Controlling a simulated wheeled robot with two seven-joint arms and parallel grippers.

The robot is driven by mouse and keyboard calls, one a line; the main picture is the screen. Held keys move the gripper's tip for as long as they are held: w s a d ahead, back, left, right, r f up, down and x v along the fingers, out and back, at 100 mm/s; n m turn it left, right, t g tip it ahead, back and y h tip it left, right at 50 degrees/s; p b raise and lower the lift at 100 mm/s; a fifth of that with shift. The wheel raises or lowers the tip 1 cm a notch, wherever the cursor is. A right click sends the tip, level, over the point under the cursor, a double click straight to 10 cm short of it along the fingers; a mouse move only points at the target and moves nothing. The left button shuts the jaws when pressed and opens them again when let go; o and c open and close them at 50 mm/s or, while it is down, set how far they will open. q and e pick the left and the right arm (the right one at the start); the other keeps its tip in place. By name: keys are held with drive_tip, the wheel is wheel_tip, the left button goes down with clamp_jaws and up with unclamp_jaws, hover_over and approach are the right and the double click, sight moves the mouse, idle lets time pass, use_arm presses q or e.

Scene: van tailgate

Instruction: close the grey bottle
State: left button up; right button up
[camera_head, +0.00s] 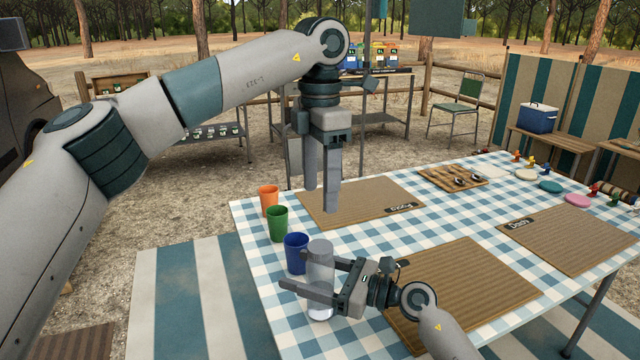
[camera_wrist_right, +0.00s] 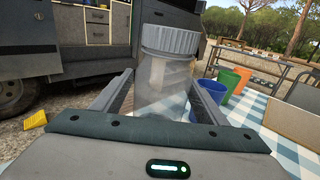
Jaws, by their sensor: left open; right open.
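The grey bottle (camera_head: 320,272) stands upright near the left edge of the checked table, a clear body with a grey ridged lid (camera_head: 320,248) on its top. It also shows in the right wrist view (camera_wrist_right: 162,85), where the lid (camera_wrist_right: 170,39) sits over the mouth; I cannot tell whether it is tight. My right gripper (camera_head: 306,273) is open, with one finger on each side of the bottle's body below the lid; contact is not clear. My left gripper (camera_head: 321,198) is open and empty, pointing down over the far mat, above and beyond the bottle.
Blue (camera_head: 296,252), green (camera_head: 277,223) and orange (camera_head: 269,200) cups stand in a row along the left table edge, the blue one close beside the bottle. Ribbed brown mats (camera_head: 470,290) cover much of the table (camera_head: 440,222). A wooden board (camera_head: 452,179) lies at the back.

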drive_tip(key=b+v, duration=0.2)
drive_tip(key=v, duration=1.5)
